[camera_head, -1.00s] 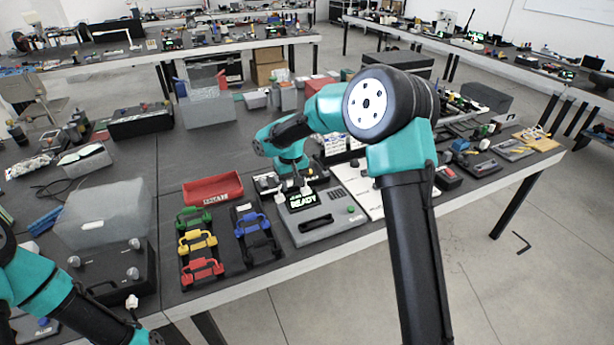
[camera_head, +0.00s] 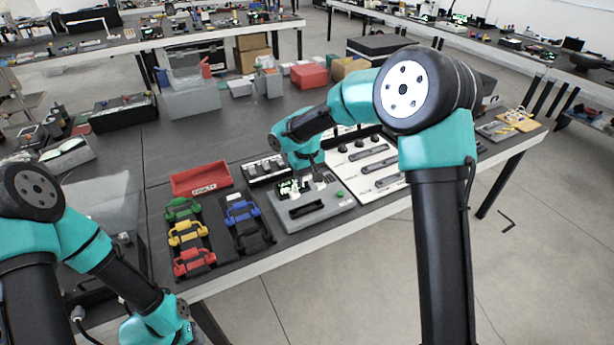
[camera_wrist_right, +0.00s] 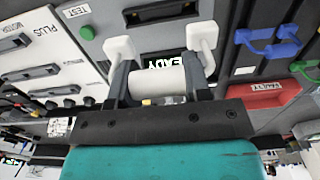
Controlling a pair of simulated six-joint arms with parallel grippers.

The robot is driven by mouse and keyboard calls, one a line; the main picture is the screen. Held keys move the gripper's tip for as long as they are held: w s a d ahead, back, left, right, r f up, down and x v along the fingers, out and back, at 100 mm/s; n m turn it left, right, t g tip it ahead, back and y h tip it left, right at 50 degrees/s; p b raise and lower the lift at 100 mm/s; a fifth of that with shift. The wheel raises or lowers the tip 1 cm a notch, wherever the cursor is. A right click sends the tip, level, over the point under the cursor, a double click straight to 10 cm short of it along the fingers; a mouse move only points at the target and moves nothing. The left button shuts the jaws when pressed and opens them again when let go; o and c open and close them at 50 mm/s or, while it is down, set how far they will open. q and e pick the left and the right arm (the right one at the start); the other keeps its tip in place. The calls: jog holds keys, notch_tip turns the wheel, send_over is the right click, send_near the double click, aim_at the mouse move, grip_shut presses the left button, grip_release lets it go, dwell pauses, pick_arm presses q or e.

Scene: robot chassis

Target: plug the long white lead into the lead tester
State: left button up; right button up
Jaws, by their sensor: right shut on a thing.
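The lead tester (camera_head: 330,212) is a grey box with a dark slot and a green button, near the table's front edge. Its READY display is partly hidden behind my right gripper; the tester also fills the top of the right wrist view (camera_wrist_right: 100,15). My right gripper (camera_wrist_right: 158,80) is shut on a white cylinder of the long white lead (camera_wrist_right: 158,84), held just above the display. Two white blocks show beyond the dark fingers; I cannot tell if they belong to the lead. I cannot tell whether the lead touches the tester. My left gripper is barely visible at bottom left.
Green, yellow and red leads (camera_head: 187,233) lie on a dark rack left of the tester, beside a blue lead (camera_head: 240,210) and a black one. A red tray (camera_head: 201,179) stands behind them. A white board with dark bars (camera_head: 365,160) lies right of the tester.

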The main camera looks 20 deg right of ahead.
jog(key=shift+f, duration=2.75)
jog(key=shift+f, duration=1.4)
jog(key=o, duration=1)
jog(key=shift+r, duration=0.1)
notch_tip(320, 180, up, 17)
jog(key=shift+r, duration=0.15)
